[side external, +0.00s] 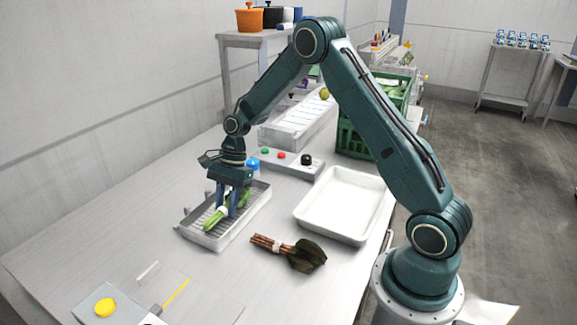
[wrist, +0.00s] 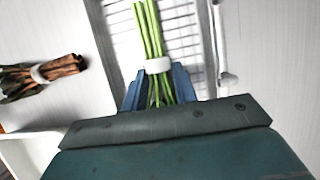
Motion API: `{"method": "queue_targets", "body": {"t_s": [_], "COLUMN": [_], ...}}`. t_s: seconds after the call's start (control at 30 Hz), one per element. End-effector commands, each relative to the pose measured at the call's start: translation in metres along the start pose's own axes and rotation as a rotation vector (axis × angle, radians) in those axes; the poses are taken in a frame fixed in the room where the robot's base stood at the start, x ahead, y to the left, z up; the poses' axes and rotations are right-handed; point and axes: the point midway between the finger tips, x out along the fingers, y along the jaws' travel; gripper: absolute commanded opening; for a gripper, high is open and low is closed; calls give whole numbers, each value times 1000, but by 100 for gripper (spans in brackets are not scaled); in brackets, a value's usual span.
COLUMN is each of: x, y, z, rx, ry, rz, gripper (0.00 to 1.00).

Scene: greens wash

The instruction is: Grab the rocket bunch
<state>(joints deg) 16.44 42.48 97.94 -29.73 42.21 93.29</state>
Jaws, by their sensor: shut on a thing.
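The rocket bunch (side external: 213,218), with bright green stems and a white band, lies in a shallow wire-bottomed metal tray (side external: 224,240). My gripper (side external: 230,210) points down into this tray, its blue fingers closed around the bunch. In the wrist view the stems (wrist: 149,32) pass between the fingers (wrist: 158,92), with the white band near the fingertips. The leafy end is mostly hidden by my gripper. I cannot tell whether the bunch is clear of the tray bottom (wrist: 185,38).
A second bunch (side external: 303,257), with brown stems and dark leaves, lies on the table; it also shows in the wrist view (wrist: 58,70). An empty white tub (side external: 338,206) stands right of the wire tray. A button panel (side external: 294,160) and green crate (side external: 354,144) stand behind.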

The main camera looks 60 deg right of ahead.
Motion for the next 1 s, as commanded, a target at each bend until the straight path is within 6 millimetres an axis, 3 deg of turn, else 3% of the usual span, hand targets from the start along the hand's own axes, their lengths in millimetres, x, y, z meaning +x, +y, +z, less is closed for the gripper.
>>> {"method": "queue_targets", "body": {"t_s": [0.7, 1.0], "x": [-82, -90], "y": [-1, 0], "z": [34, 37], "rx": [-1, 0], "ry": [1, 0], "rz": [-3, 0], "gripper": [1, 1]}}
